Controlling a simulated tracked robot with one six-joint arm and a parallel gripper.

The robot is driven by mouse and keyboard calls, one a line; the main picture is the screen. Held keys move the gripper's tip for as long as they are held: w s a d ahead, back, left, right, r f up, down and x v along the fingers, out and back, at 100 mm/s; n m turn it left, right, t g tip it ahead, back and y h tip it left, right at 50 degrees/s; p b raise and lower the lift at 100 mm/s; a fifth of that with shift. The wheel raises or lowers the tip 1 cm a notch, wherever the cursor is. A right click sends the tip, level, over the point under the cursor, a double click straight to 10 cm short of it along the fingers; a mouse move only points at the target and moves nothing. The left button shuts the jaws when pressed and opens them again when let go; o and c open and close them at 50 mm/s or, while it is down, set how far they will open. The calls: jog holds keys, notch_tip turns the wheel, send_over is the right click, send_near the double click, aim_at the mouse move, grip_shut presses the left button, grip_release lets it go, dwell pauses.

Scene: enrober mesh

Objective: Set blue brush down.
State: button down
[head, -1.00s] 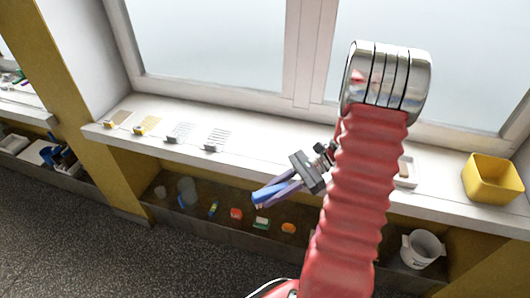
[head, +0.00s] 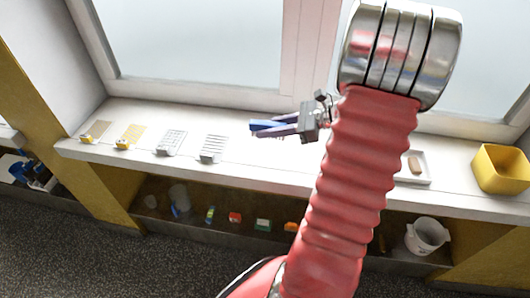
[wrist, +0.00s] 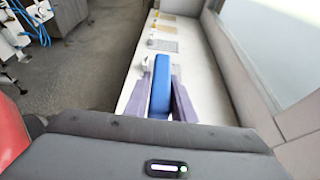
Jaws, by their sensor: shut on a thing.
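The blue brush (head: 266,125) is held by my gripper (head: 280,127) above the white window sill. In the wrist view the brush (wrist: 161,88) is a long blue block standing out between the two purple fingers of my gripper (wrist: 160,100). The fingers are shut on it.
On the sill's left lie several flat mesh pieces with grips, among them a yellow one (head: 130,134) and a grey one (head: 213,148). A white tray (head: 424,178) with a brown item and a yellow bin (head: 500,169) stand right. A lower shelf holds small items and a white bucket (head: 427,236).

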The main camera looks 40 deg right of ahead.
jog(key=shift+f, duration=0.1)
send_over(269, 158)
jog(key=shift+f, duration=3.05)
jog(key=shift+f, duration=1.85)
jog(key=c, duration=1.5)
grip_release()
jog(key=shift+f, duration=0.1)
